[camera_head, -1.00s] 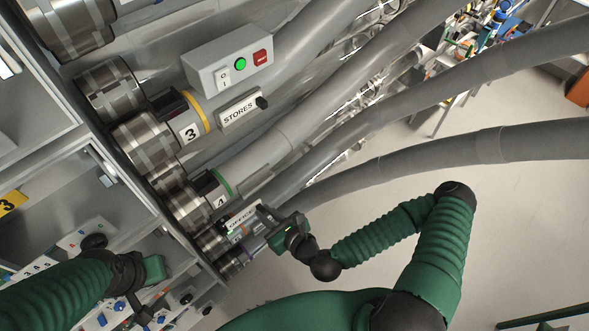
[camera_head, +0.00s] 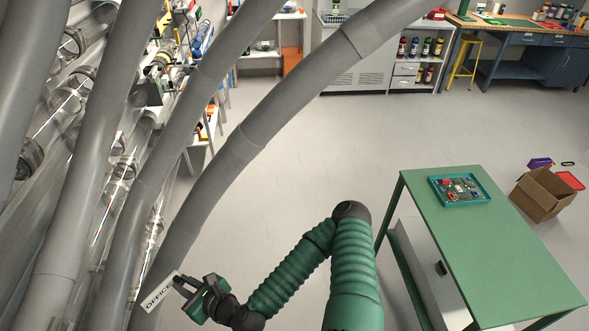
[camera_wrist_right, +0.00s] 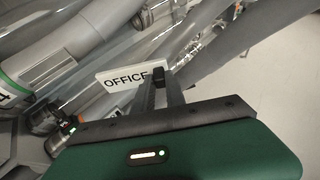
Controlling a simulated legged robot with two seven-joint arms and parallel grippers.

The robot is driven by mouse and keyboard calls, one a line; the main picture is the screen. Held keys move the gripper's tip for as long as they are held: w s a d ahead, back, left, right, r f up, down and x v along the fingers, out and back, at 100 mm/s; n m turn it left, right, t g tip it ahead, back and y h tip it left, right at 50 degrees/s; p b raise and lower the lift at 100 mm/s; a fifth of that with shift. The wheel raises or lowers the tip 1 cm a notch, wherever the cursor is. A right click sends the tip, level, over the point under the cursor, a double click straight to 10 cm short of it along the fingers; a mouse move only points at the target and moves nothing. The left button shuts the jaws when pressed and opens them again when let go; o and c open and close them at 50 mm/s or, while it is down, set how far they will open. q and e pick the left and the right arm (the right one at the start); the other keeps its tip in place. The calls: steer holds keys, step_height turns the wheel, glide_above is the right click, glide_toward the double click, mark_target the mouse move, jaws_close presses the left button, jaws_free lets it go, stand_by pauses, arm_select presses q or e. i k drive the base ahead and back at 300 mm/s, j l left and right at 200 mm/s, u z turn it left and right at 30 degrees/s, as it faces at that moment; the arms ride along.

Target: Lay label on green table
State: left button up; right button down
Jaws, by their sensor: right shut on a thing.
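In the right wrist view the label (camera_wrist_right: 124,78) sticks out to the left of the fingertips (camera_wrist_right: 160,78), in front of grey tubes. The green table (camera_head: 480,235) stands at the right of the head view, well apart from the gripper. My left gripper is out of view.
A teal tray (camera_head: 460,203) with small parts sits on the table's far end; the nearer top is bare. Large grey hoses (camera_head: 240,145) fill the left side. An open cardboard box (camera_head: 541,195) stands on the floor beyond the table. Open floor lies between hoses and table.

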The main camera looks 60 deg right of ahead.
mark_target(510, 274)
steer(key=k+l+z, duration=0.15)
steer(key=k+l, duration=0.2)
steer(key=k+l+z, duration=0.2)
steer(key=k+l, duration=0.25)
steer(key=k+l+z, duration=0.15)
steer(key=k+l, duration=0.25)
steer(key=k+l+z, duration=0.15)
steer(key=k+l, duration=0.15)
steer(key=l, duration=0.3)
steer(key=k+l, duration=0.6)
steer(key=l, duration=0.25)
